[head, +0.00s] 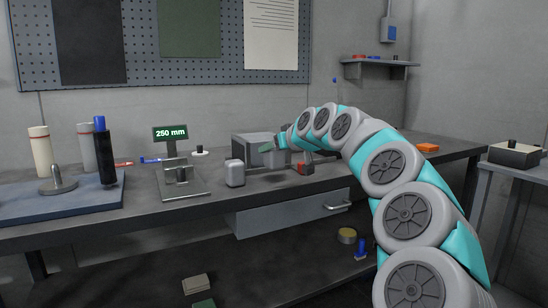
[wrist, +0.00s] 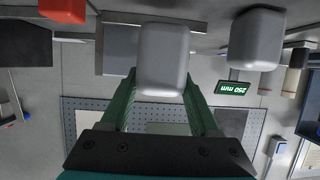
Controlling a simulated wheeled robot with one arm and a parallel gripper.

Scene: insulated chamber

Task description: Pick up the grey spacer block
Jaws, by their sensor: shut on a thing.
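My gripper (wrist: 160,78) has two green fingers, and they are shut on a light grey block with rounded edges, the grey spacer block (wrist: 162,55). The wrist view is upside down. In the head view my gripper (head: 274,147) is over the workbench, in front of a grey box, and the held block is hard to make out there. I cannot tell whether the block touches the bench. A second, similar grey block (head: 235,173) stands apart on the bench to the left; it also shows in the wrist view (wrist: 257,40).
A gauge stand with a "250 mm" display (head: 171,133) is left of the second block. A blue mat (head: 60,197) bears several cylinders. The grey box (head: 243,147) is behind my gripper, and a red block (head: 303,168) lies to its right.

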